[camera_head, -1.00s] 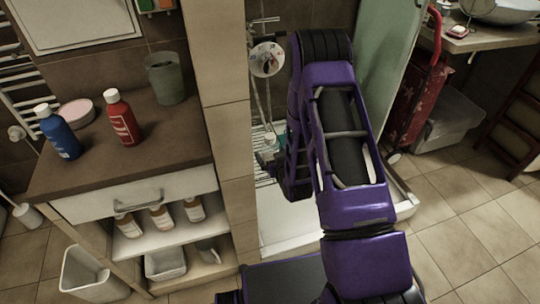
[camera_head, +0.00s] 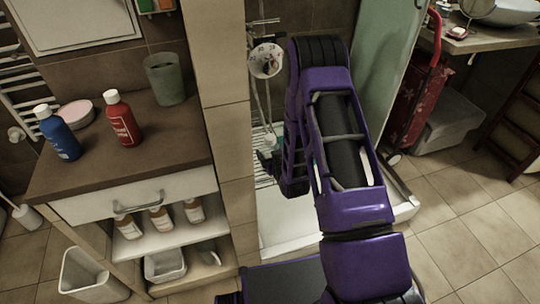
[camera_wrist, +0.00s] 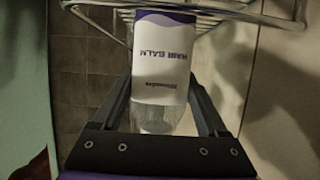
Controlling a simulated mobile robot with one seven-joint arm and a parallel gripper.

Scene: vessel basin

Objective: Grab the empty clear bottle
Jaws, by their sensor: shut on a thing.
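In the wrist view, a clear bottle (camera_wrist: 158,119) with a white and purple label reading "HAIR BALM" upside down stands between the fingers of my gripper (camera_wrist: 160,82). The fingers are shut on it from both sides. The clear end of the bottle is toward my palm and looks empty. Its far end lies against or in front of a wire rack (camera_wrist: 225,14); I cannot tell if they touch. In the head view my arm covers most of the gripper and the bottle.
The shower corner has a wire rack (camera_head: 264,178), a wall valve (camera_head: 266,61) and a glass panel (camera_head: 392,75). A tiled wall edge (camera_head: 228,130) stands close left of the arm. A cabinet (camera_head: 60,186) carries a blue bottle (camera_head: 60,135) and a red bottle (camera_head: 122,120).

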